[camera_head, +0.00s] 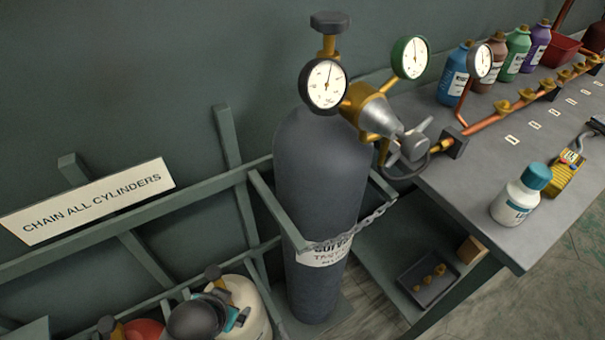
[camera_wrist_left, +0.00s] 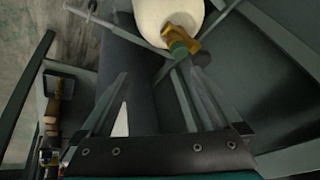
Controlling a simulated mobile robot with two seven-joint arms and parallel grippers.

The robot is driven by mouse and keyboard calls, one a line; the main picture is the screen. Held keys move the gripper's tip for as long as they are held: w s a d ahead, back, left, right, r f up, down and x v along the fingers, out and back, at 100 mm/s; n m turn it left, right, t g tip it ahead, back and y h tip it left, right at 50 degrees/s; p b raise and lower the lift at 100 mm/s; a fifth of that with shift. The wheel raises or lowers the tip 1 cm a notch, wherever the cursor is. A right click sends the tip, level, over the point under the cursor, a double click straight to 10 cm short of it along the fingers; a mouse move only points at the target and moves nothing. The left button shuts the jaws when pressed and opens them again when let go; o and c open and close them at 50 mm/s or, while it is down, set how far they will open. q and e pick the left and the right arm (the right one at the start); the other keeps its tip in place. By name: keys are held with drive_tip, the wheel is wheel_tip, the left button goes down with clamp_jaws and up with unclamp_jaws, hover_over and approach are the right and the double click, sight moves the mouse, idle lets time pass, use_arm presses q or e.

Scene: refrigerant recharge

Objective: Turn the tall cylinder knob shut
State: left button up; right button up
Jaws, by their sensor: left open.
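The tall cylinder (camera_head: 320,170) stands upright, dark grey, with a chain (camera_head: 365,220) across its front. Its dark knob (camera_head: 330,22) sits on top above a brass stem, with nothing touching it. My left gripper (camera_wrist_left: 160,78) is open in the left wrist view, with its two fingers apart and nothing held. In the head view, a dark rounded part with teal at the lower left seems to be mine. It is low beside the cream cylinder (camera_head: 250,300), far below the knob. My right gripper does not show.
Two gauges (camera_head: 324,84) (camera_head: 410,57) and a regulator (camera_head: 375,115) crowd the space below and right of the knob. A bench (camera_head: 470,205) with bottles and copper pipe is on the right. A rack rail (camera_head: 130,225) and sign (camera_head: 90,200) are on the left.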

use_arm(q)
drive_tip(key=w+a+r+m+t+y+b, duration=0.1)
drive_tip(key=w+a+r+m+t, duration=0.3)
drive_tip(key=w+r, duration=0.6)
drive_tip(key=w+a+r+t+y, duration=0.1)
drive_tip(key=w+r+t, duration=0.45)
drive_tip(key=r, duration=0.75)
drive_tip(key=w+d+r+m+t+h, duration=0.2)
drive_tip(key=r+m+t+h, duration=0.2)
drive_tip(key=r+m, duration=0.55)
drive_tip(key=w+d+r+m+t+h, duration=0.1)
drive_tip(key=d+r+m+t+h, duration=0.3)
drive_tip(key=r, duration=1)
drive_tip(key=s+d+r+m+g+h, duration=0.1)
drive_tip(key=d+r+m+g+h, duration=0.3)
drive_tip(key=m+h, duration=0.65)
drive_tip(key=m+g, duration=0.9)
drive_tip(key=m, duration=0.7)
approach(348, 17)
drive_tip(key=shift+y, duration=0.35)
drive_tip(key=x, duration=0.7)
drive_tip(key=w+x, duration=0.1)
drive_tip(key=x, duration=0.3)
drive_tip(key=shift+w+a, duration=0.15)
drive_tip(key=shift+a, duration=0.1)
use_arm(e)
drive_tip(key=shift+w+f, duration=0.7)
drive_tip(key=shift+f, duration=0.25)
